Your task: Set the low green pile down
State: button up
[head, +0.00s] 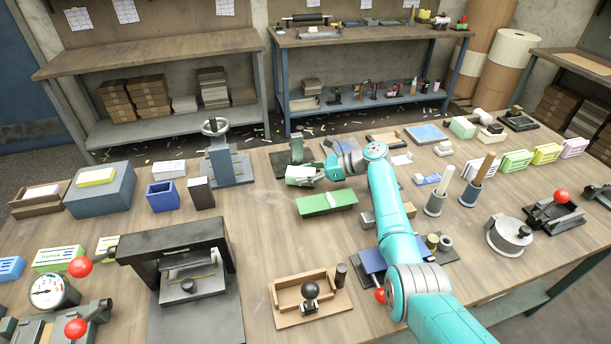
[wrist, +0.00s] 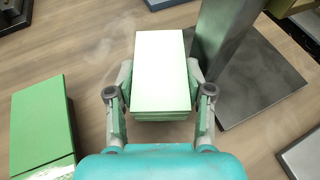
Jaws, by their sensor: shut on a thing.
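My gripper (wrist: 160,112) is shut on a low green pile (wrist: 160,70), with a finger on each long side. The pile has a pale, almost white top and layered green edges at its near end. In the head view the pile (head: 300,172) shows at my gripper (head: 312,176), near the middle of the bench. It looks level. I cannot tell whether its underside touches the bench.
A green block (head: 327,203) lies on the bench just in front of the pile; it is at the left in the wrist view (wrist: 42,125). A dark metal stand (wrist: 228,40) rises close on the pile's right. Bare wood lies between block and pile.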

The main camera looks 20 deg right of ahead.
jog(key=shift+f, duration=0.2)
jog(key=o, duration=1)
jog(key=shift+o, duration=0.2)
jog(key=v, duration=1.2)
jog(key=shift+s, duration=0.1)
